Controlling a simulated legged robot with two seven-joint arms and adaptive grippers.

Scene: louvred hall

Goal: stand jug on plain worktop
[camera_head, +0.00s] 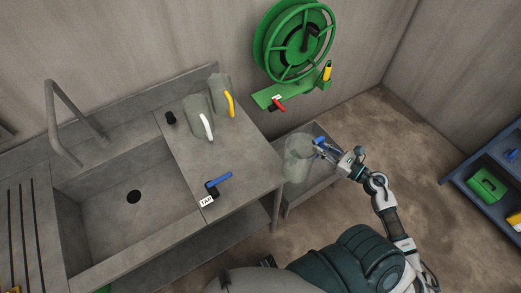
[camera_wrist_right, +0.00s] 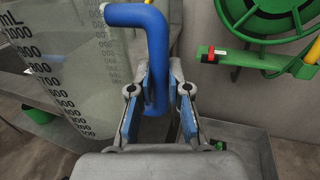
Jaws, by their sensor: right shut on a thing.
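A clear jug (camera_head: 297,158) with a blue handle is at the right of the plain worktop (camera_head: 243,150), over a low grey tray. My right gripper (camera_head: 325,150) is shut on its blue handle. In the right wrist view the handle (camera_wrist_right: 155,55) passes between the fingers of my right gripper (camera_wrist_right: 158,95), and the jug wall (camera_wrist_right: 75,60) shows black mL marks. The jug looks roughly upright; I cannot tell whether its base touches the tray. My left gripper is not in view.
Two jugs, one white-handled (camera_head: 197,118) and one yellow-handled (camera_head: 221,95), stand at the back of the worktop. A black stopper (camera_head: 171,118) and blue-lever tap (camera_head: 216,185) are also there. The worktop's right front is clear. A sink (camera_head: 130,215) lies left; a green hose reel (camera_head: 293,40) hangs behind.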

